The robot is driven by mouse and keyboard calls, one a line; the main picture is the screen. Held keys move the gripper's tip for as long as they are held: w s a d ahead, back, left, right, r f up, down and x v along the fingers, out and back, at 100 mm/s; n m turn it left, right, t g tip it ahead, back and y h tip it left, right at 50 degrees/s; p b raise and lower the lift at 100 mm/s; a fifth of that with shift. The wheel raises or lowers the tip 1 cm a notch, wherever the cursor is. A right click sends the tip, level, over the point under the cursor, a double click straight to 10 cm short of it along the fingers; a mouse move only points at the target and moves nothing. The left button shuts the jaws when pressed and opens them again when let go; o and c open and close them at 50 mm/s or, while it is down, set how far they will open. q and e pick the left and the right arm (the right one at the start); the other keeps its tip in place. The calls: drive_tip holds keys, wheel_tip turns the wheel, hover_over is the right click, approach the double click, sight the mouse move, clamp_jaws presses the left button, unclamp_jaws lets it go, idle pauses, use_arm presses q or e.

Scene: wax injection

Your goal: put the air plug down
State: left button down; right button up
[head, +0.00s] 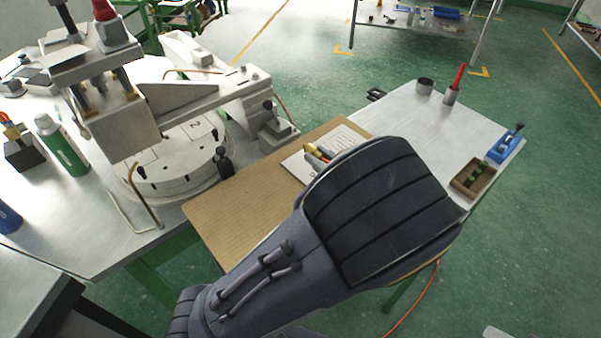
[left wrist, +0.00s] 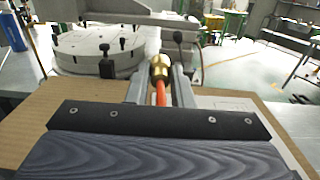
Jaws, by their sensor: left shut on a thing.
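The air plug (left wrist: 158,68) is a brass fitting with an orange hose end, seen in the left wrist view between the two grey fingers of my left gripper (left wrist: 158,88). The gripper is shut on it. In the head view my left gripper (head: 318,154) shows only in part beyond my dark forearm, over a white printed sheet on a brown board. A bit of the brass plug (head: 311,148) shows there. The height of the plug above the sheet is hard to tell. My right gripper is not in view.
The brown board (head: 240,205) is bare at the left. A machine with a round white turntable (head: 180,160) stands left of it. The side table holds a dark cup (head: 424,86), a red-topped tool (head: 454,85), a brown tray (head: 459,184) and a blue holder (head: 503,150).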

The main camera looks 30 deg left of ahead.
use_arm(q)
drive_tip(key=s+d+r+p, duration=0.1)
drive_tip(key=s+d, duration=0.2)
drive_tip(key=s, duration=0.7)
drive_tip(key=s+d+r+p, duration=0.1)
drive_tip(key=s+d+p, duration=0.15)
drive_tip(key=s, duration=0.85)
drive_tip(key=w+a+f, duration=0.2)
drive_tip(key=w+f, duration=0.1)
drive_tip(key=w+a+f, duration=0.2)
drive_tip(key=w+f, duration=0.1)
drive_tip(key=w, duration=0.1)
drive_tip(key=w+a+f+b, duration=0.1)
drive_tip(key=w+a+f, duration=0.1)
drive_tip(key=w, duration=0.2)
drive_tip(key=shift+a+f, duration=0.4)
drive_tip(key=shift+w+f, duration=0.1)
drive_tip(key=shift+f, duration=0.1)
drive_tip(key=f, duration=0.3)
drive_tip(key=shift+w+a, duration=0.25)
drive_tip(key=shift+w, duration=0.05)
drive_tip(key=shift+f, duration=0.35)
